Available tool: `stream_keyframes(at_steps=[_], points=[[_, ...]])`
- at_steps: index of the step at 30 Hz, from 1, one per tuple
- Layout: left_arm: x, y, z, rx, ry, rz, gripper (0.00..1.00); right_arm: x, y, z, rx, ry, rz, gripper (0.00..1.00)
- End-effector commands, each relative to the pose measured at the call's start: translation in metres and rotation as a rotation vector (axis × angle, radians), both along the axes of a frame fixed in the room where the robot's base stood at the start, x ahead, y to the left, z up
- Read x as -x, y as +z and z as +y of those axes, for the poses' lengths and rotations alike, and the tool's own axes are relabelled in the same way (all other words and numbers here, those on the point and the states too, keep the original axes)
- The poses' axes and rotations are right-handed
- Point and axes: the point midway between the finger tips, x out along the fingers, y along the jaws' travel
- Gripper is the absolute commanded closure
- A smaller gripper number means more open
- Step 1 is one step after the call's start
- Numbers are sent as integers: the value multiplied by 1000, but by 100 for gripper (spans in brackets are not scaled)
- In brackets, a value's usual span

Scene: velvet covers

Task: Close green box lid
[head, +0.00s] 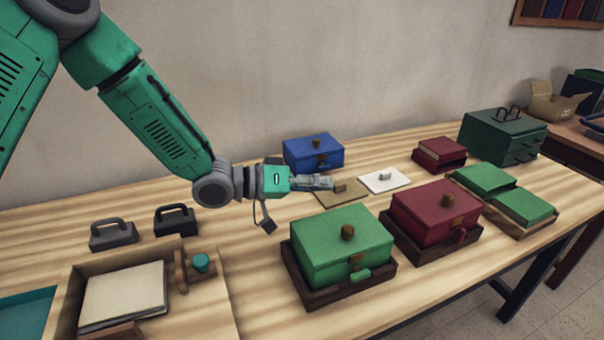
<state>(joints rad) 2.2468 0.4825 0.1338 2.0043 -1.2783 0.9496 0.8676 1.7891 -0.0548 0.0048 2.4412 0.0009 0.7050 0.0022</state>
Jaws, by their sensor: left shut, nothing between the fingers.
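The green box (338,262) sits in a dark wooden tray at the front middle of the table. Its lid (342,236) lies flat on top, with a round brown knob, and looks closed. A brown clasp and a small green tab show on its front. My left gripper (328,183) is shut and empty. It is above the table behind the green box, apart from it, pointing right near a tan card with a small knob. My right gripper is not in view.
A red box (436,214) in a tray stands close right of the green box. A blue box (313,155) is behind my gripper. A white card (384,180) lies right of it. A wooden tray (228,308) with papers is front left.

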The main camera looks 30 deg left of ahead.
Motion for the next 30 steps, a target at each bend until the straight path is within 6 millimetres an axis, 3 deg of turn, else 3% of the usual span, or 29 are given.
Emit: stream_keyframes(at_steps=[21, 30], points=[[39, -36, -43, -470, -1, -419, 100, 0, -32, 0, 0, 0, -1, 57], [45, -46, -50, -506, 1, -453, 100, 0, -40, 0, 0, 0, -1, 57]])
